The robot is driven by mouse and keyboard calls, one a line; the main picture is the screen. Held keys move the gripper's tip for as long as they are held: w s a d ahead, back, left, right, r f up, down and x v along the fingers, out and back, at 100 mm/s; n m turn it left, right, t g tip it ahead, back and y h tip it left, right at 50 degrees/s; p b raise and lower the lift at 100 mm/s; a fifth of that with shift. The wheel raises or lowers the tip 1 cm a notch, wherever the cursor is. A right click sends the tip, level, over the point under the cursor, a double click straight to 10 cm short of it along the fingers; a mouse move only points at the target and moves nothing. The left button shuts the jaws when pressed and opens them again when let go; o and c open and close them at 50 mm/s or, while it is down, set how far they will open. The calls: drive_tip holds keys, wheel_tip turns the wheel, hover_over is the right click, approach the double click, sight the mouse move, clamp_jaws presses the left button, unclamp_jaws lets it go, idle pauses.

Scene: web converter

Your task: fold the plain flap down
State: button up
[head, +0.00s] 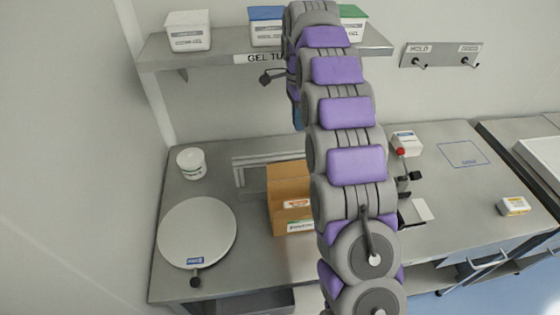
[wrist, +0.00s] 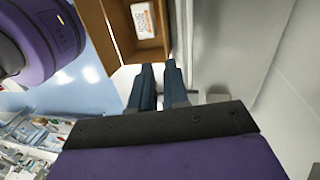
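The cardboard box (head: 276,218) stands on the bench, its right side hidden by my arm. A plain brown panel (head: 288,179) stands up at its back; it looks like a flap. A white and orange label (head: 297,203) shows below this panel, and another white label is on the front. In the wrist view the box's brown wall (wrist: 94,36) and a white labelled item (wrist: 143,19) inside show beyond my fingers. The fingers look close to the box edge; contact cannot be told.
A round white plate (head: 197,232) and a white tub (head: 191,163) stand left of the box. A metal bracket (head: 240,172) is behind it. A shelf (head: 225,55) with bins hangs above. A small white box (head: 406,143) is to the right. The right bench has free room.

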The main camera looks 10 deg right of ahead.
drive_tip(key=b, duration=0.3)
approach(297, 168)
drive_tip(key=f, duration=0.2)
drive_tip(key=f+b, duration=0.1)
drive_tip(key=f, duration=0.2)
drive_tip(key=s+f, duration=0.1)
drive_tip(key=f, duration=0.2)
drive_tip(key=shift+s+d+f+b, duration=0.1)
drive_tip(key=shift+d+f+b, duration=0.05)
drive_tip(key=shift+b, duration=0.25)
drive_tip(key=shift+a+f, duration=0.25)
drive_tip(key=shift+f, duration=0.3)
drive_tip(key=shift+d, duration=0.3)
drive_tip(key=shift+c, duration=0.2)
clamp_jaws()
drive_tip(key=shift+s+a, duration=0.1)
drive_tip(key=shift+a, duration=0.1)
